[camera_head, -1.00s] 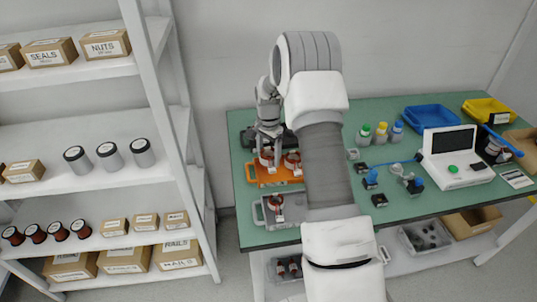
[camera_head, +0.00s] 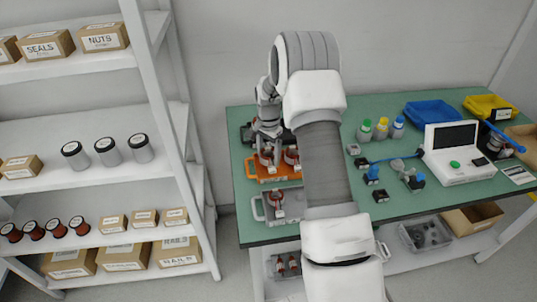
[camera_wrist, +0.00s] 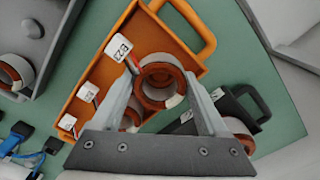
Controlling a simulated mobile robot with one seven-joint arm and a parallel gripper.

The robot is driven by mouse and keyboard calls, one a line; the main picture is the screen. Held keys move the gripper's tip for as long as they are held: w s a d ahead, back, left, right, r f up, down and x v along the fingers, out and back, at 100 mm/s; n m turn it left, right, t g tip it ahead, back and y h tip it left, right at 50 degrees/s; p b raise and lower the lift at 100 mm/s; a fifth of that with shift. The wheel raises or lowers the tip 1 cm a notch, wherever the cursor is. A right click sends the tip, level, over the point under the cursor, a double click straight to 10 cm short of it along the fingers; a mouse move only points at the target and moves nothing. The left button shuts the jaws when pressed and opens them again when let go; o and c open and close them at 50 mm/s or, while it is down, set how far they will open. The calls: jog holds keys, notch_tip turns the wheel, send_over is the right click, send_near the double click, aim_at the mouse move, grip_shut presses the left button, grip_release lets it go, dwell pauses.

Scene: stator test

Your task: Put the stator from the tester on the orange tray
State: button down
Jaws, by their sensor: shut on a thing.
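My gripper (camera_wrist: 160,76) is shut on a copper-and-white ring-shaped stator (camera_wrist: 158,98). The stator is between the fingertips, over the orange tray (camera_wrist: 112,62); I cannot tell whether it touches the tray floor. Another stator (camera_wrist: 130,119) shows partly behind the left finger. White label tags, one reading B23, stand along the tray. In the head view my gripper (camera_head: 268,131) points down at the orange tray (camera_head: 253,168), at the table's left. The white tester with a screen (camera_head: 470,175) stands at the right of the table.
A grey tray (camera_head: 260,209) with a stator lies in front of the orange tray. A dark tray (camera_wrist: 190,126) with a stator lies beside it. Bottles (camera_head: 381,128), blue-marked parts and a blue bin (camera_head: 428,115) lie to the right. Shelves (camera_head: 95,195) stand left.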

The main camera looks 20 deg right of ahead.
jog(key=shift+f, duration=0.25)
dwell(0.3)
jog(key=shift+c, duration=0.3)
grip_release()
jog(key=shift+r, duration=0.15)
jog(key=shift+r+p, duration=1.2)
jog(key=shift+r, duration=1.2)
jog(key=shift+o, duration=0.3)
